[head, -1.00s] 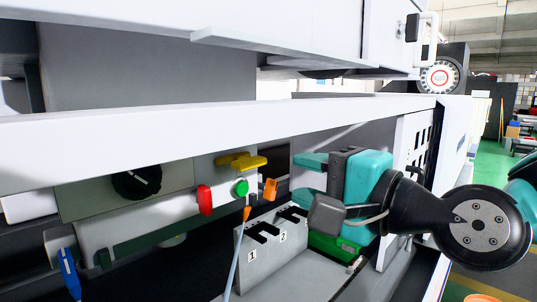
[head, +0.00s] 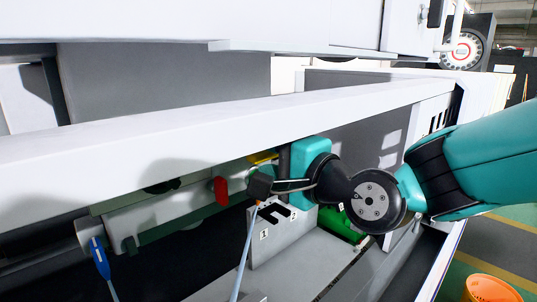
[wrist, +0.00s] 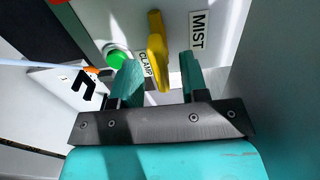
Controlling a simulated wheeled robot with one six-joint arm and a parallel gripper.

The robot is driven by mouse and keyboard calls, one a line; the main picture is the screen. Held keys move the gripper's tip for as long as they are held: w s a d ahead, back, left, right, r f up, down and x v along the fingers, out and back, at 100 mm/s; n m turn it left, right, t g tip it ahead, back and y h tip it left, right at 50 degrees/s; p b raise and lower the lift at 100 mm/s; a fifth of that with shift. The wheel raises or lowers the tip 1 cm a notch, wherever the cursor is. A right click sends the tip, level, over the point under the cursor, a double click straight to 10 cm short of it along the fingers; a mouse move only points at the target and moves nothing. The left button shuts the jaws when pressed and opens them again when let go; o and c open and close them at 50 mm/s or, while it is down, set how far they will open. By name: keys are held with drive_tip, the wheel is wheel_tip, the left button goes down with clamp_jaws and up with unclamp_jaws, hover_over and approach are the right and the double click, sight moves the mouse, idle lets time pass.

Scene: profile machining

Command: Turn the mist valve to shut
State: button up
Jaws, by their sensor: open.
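The mist valve is a yellow lever (wrist: 157,45) beside the MIST label (wrist: 197,30) on a pale panel. In the wrist view it runs roughly up and down the picture. In the head view only a bit of the yellow lever (head: 262,157) shows under the white beam, partly covered by my gripper. My gripper (wrist: 158,78) is open, with its two teal fingers on either side of the lever's lower end in the wrist view. I see no finger clearly touching the lever; the exact depth is hard to tell.
A green button (wrist: 117,59) and a CLAMP label (wrist: 146,64) sit close to the left finger. A red handle (head: 221,190), a blue handle (head: 99,258) and a numbered grey slotted holder (head: 268,245) are nearby. The white beam (head: 220,110) runs just above the panel.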

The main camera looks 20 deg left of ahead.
clamp_jaws()
